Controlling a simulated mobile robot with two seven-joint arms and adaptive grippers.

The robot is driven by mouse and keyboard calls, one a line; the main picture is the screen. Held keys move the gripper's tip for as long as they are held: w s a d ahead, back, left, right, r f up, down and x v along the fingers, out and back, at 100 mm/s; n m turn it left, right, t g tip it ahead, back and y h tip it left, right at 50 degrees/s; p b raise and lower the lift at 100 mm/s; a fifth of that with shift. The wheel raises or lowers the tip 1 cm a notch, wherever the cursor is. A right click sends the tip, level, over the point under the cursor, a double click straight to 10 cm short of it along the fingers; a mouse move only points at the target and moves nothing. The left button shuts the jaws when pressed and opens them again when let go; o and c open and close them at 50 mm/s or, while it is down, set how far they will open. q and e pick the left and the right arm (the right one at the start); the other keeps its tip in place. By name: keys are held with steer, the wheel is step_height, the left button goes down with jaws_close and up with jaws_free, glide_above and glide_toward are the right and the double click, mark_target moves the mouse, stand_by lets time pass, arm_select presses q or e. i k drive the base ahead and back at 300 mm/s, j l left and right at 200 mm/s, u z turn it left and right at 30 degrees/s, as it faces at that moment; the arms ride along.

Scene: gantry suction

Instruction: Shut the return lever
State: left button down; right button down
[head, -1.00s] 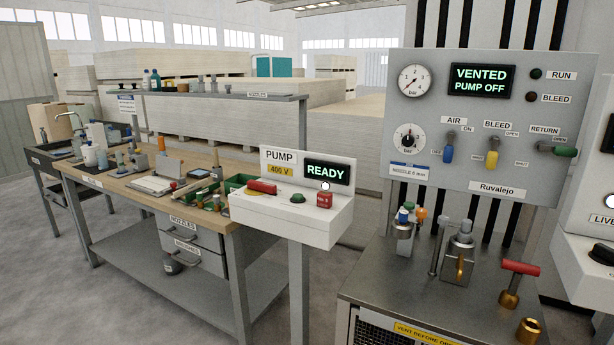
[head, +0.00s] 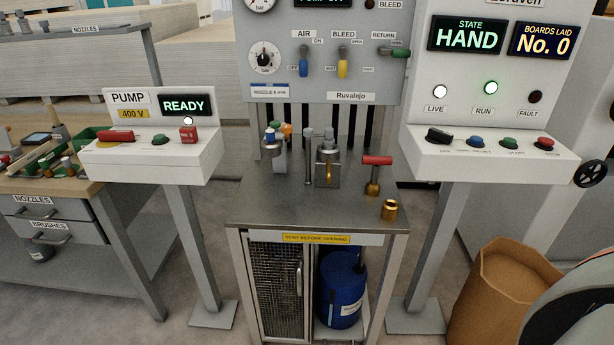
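The return lever (head: 398,53) has a green handle and sits at the upper right of the grey panel (head: 300,100), under the RETURN label. Its handle lies level and points right, close to a small OPEN label. The blue air lever (head: 303,67) and the yellow bleed lever (head: 342,68) hang straight down to its left. Neither of my grippers is in view.
A steel bench (head: 255,205) with fittings and a red T-handle (head: 377,160) stands below the panel. The pump box (head: 150,155) is left, the HAND control box (head: 490,155) right. A brown bin (head: 500,285) stands lower right.

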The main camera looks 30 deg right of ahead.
mark_target(382, 51)
steer(key=z, duration=1.3)
